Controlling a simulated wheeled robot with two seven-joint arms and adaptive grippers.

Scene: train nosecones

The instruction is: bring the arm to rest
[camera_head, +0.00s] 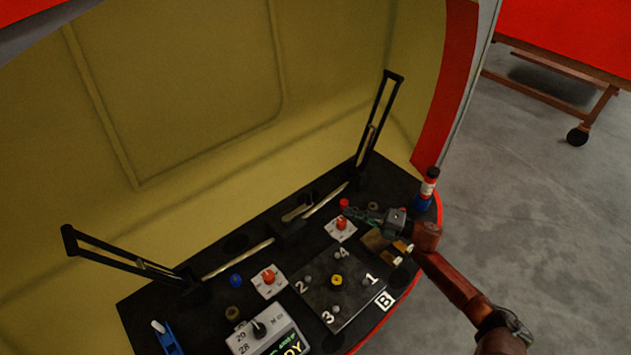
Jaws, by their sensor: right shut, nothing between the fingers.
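My right arm (455,285) comes in from the lower right and reaches over the right part of the black work surface (140,308). My right gripper (362,214) is shut and empty. Its fingers point left, close to a small red cap (344,203) and just above a white plate with a red knob (341,225). Whether the fingers touch either one, I cannot tell. My left gripper is not in view.
A numbered plate (325,295) with a yellow part lies in front, beside a grey dial device (262,333). Open floor (540,220) lies right.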

